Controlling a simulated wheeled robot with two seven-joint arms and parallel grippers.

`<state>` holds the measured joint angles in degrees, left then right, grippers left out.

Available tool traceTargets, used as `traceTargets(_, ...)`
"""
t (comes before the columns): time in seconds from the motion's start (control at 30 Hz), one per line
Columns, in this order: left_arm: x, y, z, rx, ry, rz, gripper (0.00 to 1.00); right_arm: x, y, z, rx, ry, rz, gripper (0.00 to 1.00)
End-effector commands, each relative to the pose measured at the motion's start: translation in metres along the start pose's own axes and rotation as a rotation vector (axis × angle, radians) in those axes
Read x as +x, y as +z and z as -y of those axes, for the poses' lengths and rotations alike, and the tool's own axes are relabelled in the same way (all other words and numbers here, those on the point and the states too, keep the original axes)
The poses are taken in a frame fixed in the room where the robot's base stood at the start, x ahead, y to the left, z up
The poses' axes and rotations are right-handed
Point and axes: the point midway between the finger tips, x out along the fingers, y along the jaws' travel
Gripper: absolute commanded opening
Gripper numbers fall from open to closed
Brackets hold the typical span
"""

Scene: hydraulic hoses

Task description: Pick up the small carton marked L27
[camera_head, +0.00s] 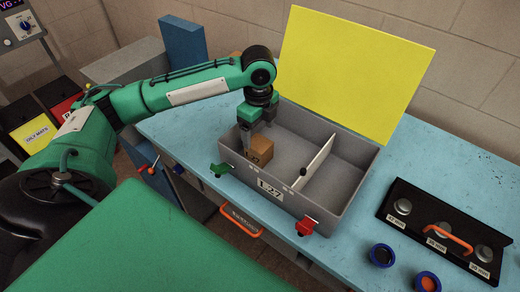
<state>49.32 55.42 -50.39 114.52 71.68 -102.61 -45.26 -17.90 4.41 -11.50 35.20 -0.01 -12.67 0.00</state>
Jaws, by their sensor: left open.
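A small brown carton (262,148) sits in the left compartment of an open grey case (346,196). The carton has a dark mark on its front, too small to read surely. A label on the case front seems to read L27. My left gripper (256,138) points down into this compartment, open, right at the carton. One finger shows at the carton's left side; the other is farther back, its tip partly hidden. I cannot tell whether the fingers touch the carton. My right gripper is not in view.
The case's yellow lid (350,70) stands open behind it. A white divider (318,163) splits the case; the right compartment looks empty. Green and red latches stick out in front. A black rack (415,232) and two round caps lie on the blue bench (350,250) at right.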

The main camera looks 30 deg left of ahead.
Motion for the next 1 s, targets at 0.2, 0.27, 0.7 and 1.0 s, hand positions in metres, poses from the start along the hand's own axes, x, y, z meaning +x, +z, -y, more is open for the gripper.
traceTargets(0.2, 0.032, 0.0, 0.0, -0.001, 0.001, 0.0, 0.8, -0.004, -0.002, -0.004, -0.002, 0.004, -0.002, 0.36)
traceTargets(0.27, 0.036, 0.0, 0.0, -0.001, 0.0, 0.0, 0.8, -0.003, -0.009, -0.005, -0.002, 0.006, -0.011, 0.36)
traceTargets(0.7, 0.086, -0.001, -0.003, -0.001, 0.0, 0.001, 0.8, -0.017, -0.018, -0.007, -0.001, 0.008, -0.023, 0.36)
traceTargets(1.0, 0.09, -0.002, -0.003, 0.0, -0.002, 0.0, 0.76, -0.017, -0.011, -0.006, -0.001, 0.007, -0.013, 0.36)
